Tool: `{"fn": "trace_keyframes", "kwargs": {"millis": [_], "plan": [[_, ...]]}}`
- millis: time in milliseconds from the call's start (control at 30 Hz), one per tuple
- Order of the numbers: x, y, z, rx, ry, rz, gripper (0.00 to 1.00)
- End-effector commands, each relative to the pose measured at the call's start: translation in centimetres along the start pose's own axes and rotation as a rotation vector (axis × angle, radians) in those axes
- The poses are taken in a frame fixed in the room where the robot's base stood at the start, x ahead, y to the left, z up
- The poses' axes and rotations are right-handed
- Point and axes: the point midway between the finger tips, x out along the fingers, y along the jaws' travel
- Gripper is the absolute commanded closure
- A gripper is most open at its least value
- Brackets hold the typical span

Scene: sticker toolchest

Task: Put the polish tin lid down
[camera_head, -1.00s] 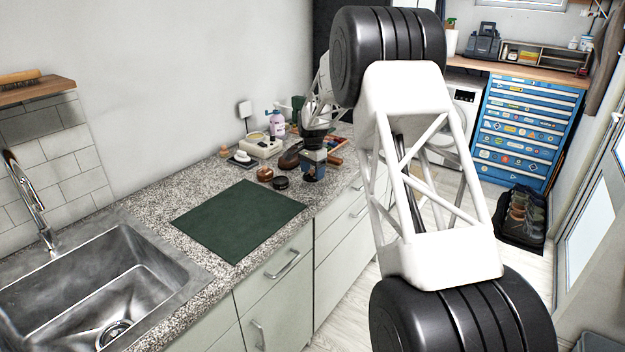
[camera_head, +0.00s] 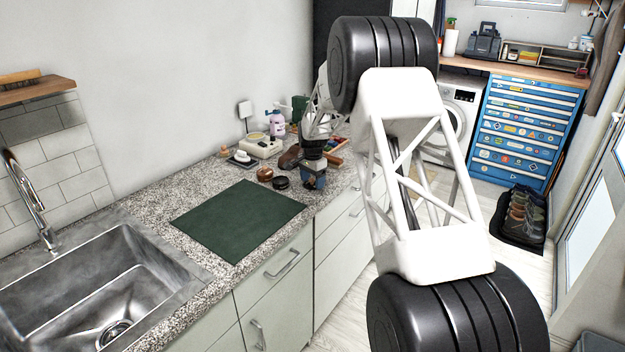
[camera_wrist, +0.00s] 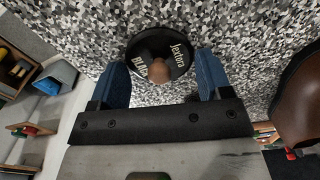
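The polish tin lid (camera_wrist: 150,45) is a round black disc with pale lettering and a small brown knob in the wrist view. It lies between the two blue fingers of my gripper (camera_wrist: 160,68), whose tips meet its rim on opposite sides. The gripper appears shut on it. In the head view my gripper (camera_head: 314,182) is low over the granite counter near its front edge, and the lid cannot be made out there. A small dark round tin (camera_head: 281,183) sits on the counter just left of the gripper. Whether the lid touches the counter is unclear.
A brown round object (camera_head: 265,174) sits beside the dark tin. A brown shoe (camera_wrist: 304,98) is close on the right in the wrist view. A green mat (camera_head: 238,220) lies bare nearer the sink (camera_head: 95,285). A pale box (camera_head: 262,146) and bottle (camera_head: 277,124) stand behind.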

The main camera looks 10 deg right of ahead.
Motion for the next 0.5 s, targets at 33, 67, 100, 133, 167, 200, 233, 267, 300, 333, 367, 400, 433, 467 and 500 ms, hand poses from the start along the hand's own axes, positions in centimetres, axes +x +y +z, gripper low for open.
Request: {"fn": "trace_keyframes", "kwargs": {"millis": [33, 67, 100, 133, 167, 200, 233, 267, 300, 333, 367, 400, 433, 467, 500], "plan": [[-0.04, 0.0, -0.01, 0.0, 0.0, 0.0, 0.2], [-0.04, 0.0, -0.01, 0.0, 0.0, 0.0, 0.16], [-0.04, 0.0, -0.01, 0.0, 0.0, 0.0, 0.1], [-0.04, 0.0, -0.01, 0.0, 0.0, 0.0, 0.07], [-0.04, 0.0, 0.0, 0.0, 0.0, 0.0, 0.07], [-0.04, 0.0, 0.0, 0.0, 0.0, 0.0, 0.07], [-0.04, 0.0, 0.0, 0.0, 0.0, 0.0, 0.07], [-0.03, 0.0, 0.0, 0.0, 0.0, 0.0, 0.07], [-0.03, 0.0, 0.0, 0.0, 0.0, 0.0, 0.07], [-0.03, 0.0, 0.0, 0.0, 0.0, 0.0, 0.07], [-0.03, 0.0, 0.0, 0.0, 0.0, 0.0, 0.07], [-0.06, 0.0, 0.0, 0.0, 0.0, 0.0, 0.07], [-0.1, 0.0, 0.0, 0.0, 0.0, 0.0, 0.07], [-0.15, 0.0, 0.0, 0.0, 0.0, 0.0, 0.07], [-0.25, 0.0, 0.0, 0.0, 0.0, 0.0, 0.07]]}}
